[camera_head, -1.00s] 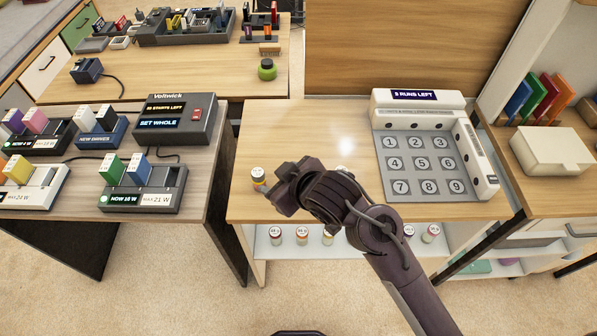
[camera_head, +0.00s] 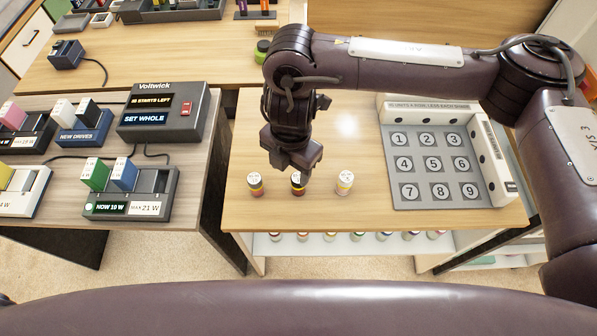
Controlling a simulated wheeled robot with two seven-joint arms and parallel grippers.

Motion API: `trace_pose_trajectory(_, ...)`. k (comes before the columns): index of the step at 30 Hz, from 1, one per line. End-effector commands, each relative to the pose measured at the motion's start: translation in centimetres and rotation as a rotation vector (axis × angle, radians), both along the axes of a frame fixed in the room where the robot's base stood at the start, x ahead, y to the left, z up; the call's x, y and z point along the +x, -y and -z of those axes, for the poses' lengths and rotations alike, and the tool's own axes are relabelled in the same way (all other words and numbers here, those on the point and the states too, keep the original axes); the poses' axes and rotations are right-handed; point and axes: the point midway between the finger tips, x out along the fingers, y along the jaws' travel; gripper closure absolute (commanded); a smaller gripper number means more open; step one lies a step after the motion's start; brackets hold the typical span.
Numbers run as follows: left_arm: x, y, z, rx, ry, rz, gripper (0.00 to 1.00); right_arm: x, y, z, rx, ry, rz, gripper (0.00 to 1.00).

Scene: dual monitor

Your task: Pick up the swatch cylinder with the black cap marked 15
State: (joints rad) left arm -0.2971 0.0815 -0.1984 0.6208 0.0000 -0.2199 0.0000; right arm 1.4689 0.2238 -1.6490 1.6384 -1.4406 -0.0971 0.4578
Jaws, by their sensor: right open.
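The cap markings are too small to read, and I cannot tell which one is number 15. My right gripper (camera_head: 291,160) is open, pointing down just above and behind the middle cylinder and partly covering its top. I cannot tell whether they touch. My left gripper is not in view.
A grey numbered pad (camera_head: 436,203) with white raised sides lies to the right. Several more cylinders (camera_head: 357,237) stand on the shelf below the table edge. A dark Voltwick box (camera_head: 160,138) and drive docks (camera_head: 135,205) fill the left table. The table front is clear.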

Motion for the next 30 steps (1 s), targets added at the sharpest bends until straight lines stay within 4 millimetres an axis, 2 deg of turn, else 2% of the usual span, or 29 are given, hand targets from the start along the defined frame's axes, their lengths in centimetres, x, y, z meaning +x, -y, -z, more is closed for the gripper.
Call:
trace_pose_trajectory(3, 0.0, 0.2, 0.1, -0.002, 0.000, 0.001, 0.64, 0.5, 1.2, 0.4, -0.039, 0.000, 0.011, 0.44)
trace_pose_trajectory(19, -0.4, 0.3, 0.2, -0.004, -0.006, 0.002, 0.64, 0.5, 1.6, 6.9, -0.038, 0.002, 0.011, 0.44)
trace_pose_trajectory(28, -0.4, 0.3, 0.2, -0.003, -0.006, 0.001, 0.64, 0.5, 1.6, 7.5, -0.038, 0.002, 0.010, 0.44)
trace_pose_trajectory(30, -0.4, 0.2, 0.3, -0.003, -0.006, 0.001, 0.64, 0.5, 1.6, 7.5, -0.038, 0.002, 0.009, 0.52)
